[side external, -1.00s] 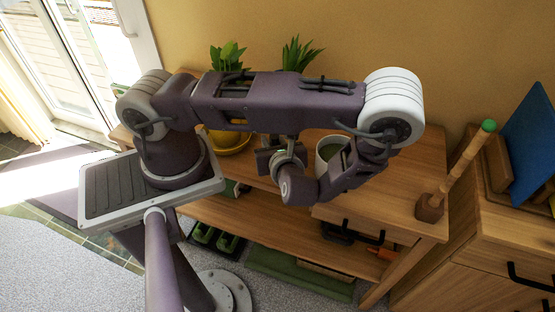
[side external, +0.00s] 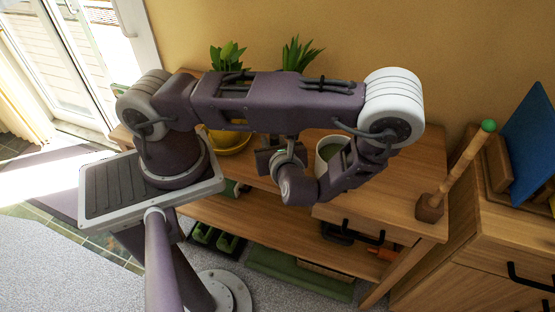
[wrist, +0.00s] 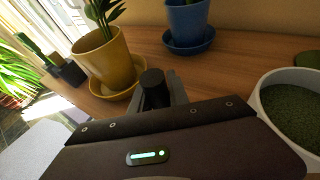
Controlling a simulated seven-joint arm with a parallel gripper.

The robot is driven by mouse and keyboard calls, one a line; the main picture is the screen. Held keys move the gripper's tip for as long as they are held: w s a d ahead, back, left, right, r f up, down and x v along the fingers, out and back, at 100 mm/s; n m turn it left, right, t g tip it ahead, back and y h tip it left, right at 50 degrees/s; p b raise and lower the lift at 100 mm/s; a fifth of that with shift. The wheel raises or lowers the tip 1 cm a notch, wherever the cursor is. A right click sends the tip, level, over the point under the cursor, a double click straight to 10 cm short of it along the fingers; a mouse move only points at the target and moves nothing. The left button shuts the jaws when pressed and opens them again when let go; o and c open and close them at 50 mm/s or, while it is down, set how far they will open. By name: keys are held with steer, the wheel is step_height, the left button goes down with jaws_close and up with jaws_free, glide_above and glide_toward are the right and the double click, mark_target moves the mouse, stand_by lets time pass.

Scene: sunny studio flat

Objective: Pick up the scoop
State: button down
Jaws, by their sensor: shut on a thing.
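My gripper (wrist: 156,96) is shut on a dark, rounded, upright piece, which I take to be the handle of the scoop (wrist: 152,82). Its grey fingers show on both sides of this piece in the wrist view. The rest of the scoop is hidden behind the gripper body, so I cannot tell whether it touches the table. In the side view my gripper (side external: 268,160) is over the wooden table, left of the white pot, and the scoop cannot be made out there.
A white pot of green grains (wrist: 294,112) stands close on the right. A yellow plant pot (wrist: 103,58) on a saucer and a blue plant pot (wrist: 188,22) stand beyond the gripper. A wooden stick on a block (side external: 430,206) stands at the table's right end.

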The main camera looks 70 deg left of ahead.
step_height(320, 180, up, 10)
stand_by(0.6)
steer(key=shift+w, duration=0.1)
steer(key=w+d+r+m+t, duration=0.1)
steer(key=w+d+r+t, duration=0.1)
steer(key=w, duration=0.4)
steer(key=w+d+r+m+t+h, duration=0.1)
steer(key=w+d+r+m+t, duration=0.1)
steer(key=w+d+r, duration=0.3)
steer(key=w, duration=0.2)
steer(key=shift+w+d+r+m, duration=0.25)
steer(key=shift+w+d+m, duration=0.05)
steer(key=shift+d, duration=0.1)
